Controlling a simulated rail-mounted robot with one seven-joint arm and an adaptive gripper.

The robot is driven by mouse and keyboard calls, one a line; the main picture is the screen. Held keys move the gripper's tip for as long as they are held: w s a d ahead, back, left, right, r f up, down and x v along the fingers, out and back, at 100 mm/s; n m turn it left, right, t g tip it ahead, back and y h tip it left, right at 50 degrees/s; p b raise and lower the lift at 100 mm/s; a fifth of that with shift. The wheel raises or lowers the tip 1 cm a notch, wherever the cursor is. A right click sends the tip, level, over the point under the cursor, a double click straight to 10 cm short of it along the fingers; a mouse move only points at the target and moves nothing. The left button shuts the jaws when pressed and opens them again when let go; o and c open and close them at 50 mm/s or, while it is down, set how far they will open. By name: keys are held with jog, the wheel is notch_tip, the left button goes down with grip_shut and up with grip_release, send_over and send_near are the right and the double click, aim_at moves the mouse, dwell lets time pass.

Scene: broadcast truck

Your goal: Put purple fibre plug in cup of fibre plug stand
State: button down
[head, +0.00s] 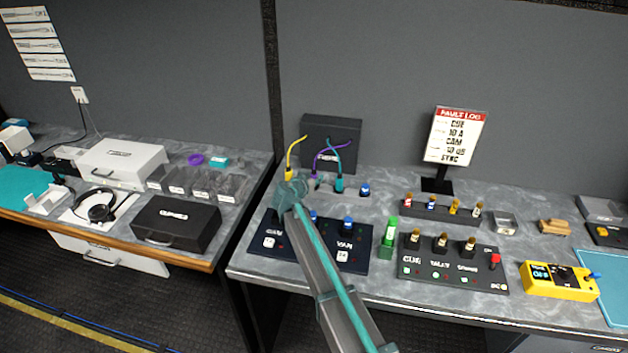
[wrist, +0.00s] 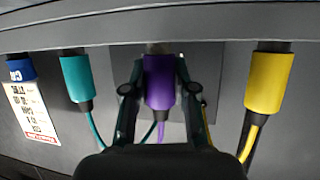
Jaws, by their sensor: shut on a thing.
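The purple fibre plug (wrist: 158,82) is between the two fingers of my gripper (wrist: 157,88) in the wrist view, and the gripper is shut on it. One end of the plug is close to a long grey bar; I cannot tell whether they touch. A yellow plug (wrist: 269,82) and a teal plug (wrist: 76,78) are on either side, apart from the fingers. I cannot clearly make out the fibre plug stand or its cups.
A dark box (head: 331,140) with yellow, purple and teal cables stands behind the plugs. A blue plug (head: 364,189) is at the right of the row. A fault log sign (head: 457,134) stands right.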

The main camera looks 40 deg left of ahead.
jog(key=shift+s+d+f, duration=0.15)
jog(key=shift+d+f, duration=0.1)
jog(key=shift+f, duration=0.55)
jog(key=c, duration=0.9)
grip_release()
jog(key=shift+c, duration=0.2)
jog(key=shift+r, duration=0.15)
jog(key=shift+r+p, duration=0.55)
jog(key=shift+p, duration=0.65)
jog(key=b+v, duration=0.2)
jog(key=v, duration=0.1)
jog(key=shift+s+a+f, duration=0.1)
jog(key=shift+s+b, duration=0.2)
jog(key=shift+b, duration=0.1)
jog(key=shift+r, duration=0.35)
